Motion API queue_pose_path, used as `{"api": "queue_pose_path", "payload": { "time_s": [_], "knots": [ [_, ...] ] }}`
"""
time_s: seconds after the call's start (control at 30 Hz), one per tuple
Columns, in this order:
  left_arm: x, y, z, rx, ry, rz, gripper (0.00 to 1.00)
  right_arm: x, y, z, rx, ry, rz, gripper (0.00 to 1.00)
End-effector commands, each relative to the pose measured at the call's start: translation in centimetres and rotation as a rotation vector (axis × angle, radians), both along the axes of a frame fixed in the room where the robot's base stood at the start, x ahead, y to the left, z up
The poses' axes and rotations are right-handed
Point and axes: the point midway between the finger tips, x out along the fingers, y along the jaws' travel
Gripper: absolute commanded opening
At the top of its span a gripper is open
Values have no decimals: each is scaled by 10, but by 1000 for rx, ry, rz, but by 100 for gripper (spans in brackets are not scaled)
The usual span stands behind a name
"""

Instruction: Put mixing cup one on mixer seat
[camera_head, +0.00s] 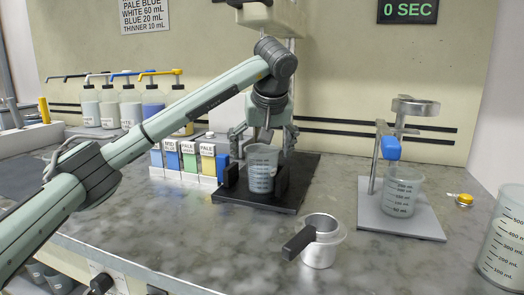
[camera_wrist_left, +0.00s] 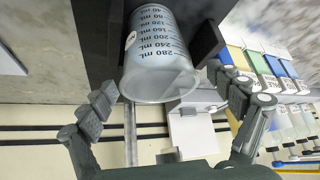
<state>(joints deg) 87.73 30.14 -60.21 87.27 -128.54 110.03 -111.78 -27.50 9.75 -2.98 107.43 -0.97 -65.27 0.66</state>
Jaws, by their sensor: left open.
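A clear graduated cup (camera_head: 262,178), seemingly mixing cup one, stands upright on the black mixer seat (camera_head: 285,205), between its dark side blocks. My left gripper (camera_head: 263,142) is above the cup with its fingers spread to either side of the rim. It is open and holds nothing. In the left wrist view the cup (camera_wrist_left: 158,50) appears upside down, its rim toward the open fingers (camera_wrist_left: 168,100), with gaps visible on both sides. The cup's underside is hidden. My right gripper is not in view.
A metal cup with a black handle (camera_head: 320,250) stands in front of the seat. To the right are a stand (camera_head: 420,222) holding another beaker (camera_head: 402,195) and a large beaker (camera_head: 503,240). Labelled boxes (camera_head: 190,160) and pump bottles (camera_head: 130,108) stand left and behind.

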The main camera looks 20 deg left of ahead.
Motion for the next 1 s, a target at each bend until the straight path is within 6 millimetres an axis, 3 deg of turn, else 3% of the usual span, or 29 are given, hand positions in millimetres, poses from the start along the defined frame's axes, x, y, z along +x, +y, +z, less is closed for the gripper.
{"api": "queue_pose_path", "payload": {
  "time_s": [0.27, 0.57, 0.7, 1.0],
  "knots": [
    [-6, -4, 16, -1, -5, -1, 91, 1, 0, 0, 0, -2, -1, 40],
    [-36, -19, 72, 2, -8, 0, 91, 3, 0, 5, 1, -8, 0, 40],
    [-48, -25, 91, 2, -5, -1, 91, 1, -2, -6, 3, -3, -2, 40],
    [-58, -30, 104, 1, 0, 1, 91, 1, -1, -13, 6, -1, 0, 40]
  ]
}}
